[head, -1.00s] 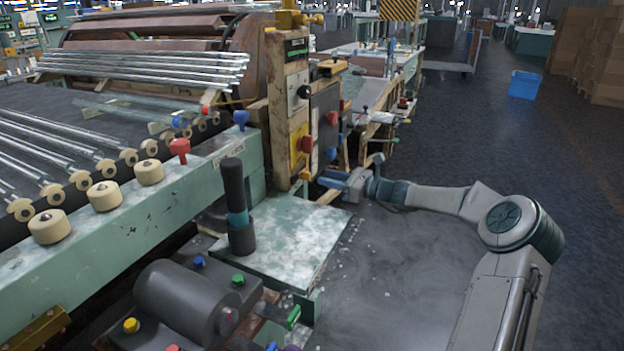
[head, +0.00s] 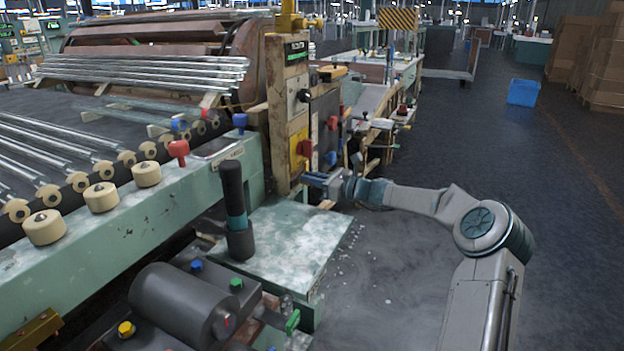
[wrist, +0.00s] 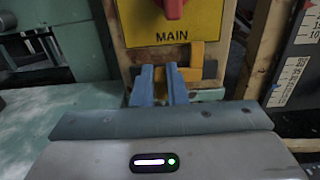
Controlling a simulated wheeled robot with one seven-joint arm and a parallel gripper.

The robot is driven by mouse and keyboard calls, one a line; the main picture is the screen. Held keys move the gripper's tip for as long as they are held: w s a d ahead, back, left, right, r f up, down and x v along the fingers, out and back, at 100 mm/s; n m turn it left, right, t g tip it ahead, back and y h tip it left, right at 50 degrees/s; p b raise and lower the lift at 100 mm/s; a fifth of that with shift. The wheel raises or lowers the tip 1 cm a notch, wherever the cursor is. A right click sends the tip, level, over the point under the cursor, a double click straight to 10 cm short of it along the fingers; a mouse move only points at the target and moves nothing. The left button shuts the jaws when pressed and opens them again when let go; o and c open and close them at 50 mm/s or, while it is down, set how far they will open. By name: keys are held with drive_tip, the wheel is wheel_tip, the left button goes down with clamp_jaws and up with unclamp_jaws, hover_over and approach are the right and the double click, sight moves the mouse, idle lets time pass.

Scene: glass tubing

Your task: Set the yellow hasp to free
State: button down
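The yellow hasp (wrist: 197,58) sits on the wooden post just below the yellow MAIN plate (wrist: 171,22), right of my fingertips in the wrist view. My gripper (wrist: 160,72) points at the post, its two blue fingers a small gap apart. A strip of yellow shows between them, low down; I cannot tell whether they press on it. In the head view my gripper (head: 308,181) is at the foot of the post (head: 279,130), and its fingertips and the hasp are hard to make out.
A red switch (head: 305,148) sits above my gripper. A graduated scale (wrist: 297,60) stands to the right in the wrist view. A pale green table (head: 290,235) with a dark upright cylinder (head: 236,205) is left of my arm. The floor to the right is open, with a blue bin (head: 523,92).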

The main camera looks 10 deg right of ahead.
sight(291, 180)
drive_tip(key=shift+s+a+p, duration=0.35)
drive_tip(key=shift+s+a, duration=0.2)
drive_tip(key=shift+s, duration=0.3)
drive_tip(key=shift+s+a+f, duration=0.1)
drive_tip(key=shift+s+a, duration=0.2)
drive_tip(key=shift+a, duration=0.1)
drive_tip(key=c, duration=1.4)
unclamp_jaws()
drive_tip(key=shift+s, duration=0.1)
drive_tip(key=shift+c, duration=0.2)
drive_tip(key=shift+d, duration=0.15)
drive_tip(key=shift+d, duration=0.2)
drive_tip(key=p+v, duration=0.3)
drive_tip(key=v, duration=1)
drive_tip(key=shift+s, duration=0.2)
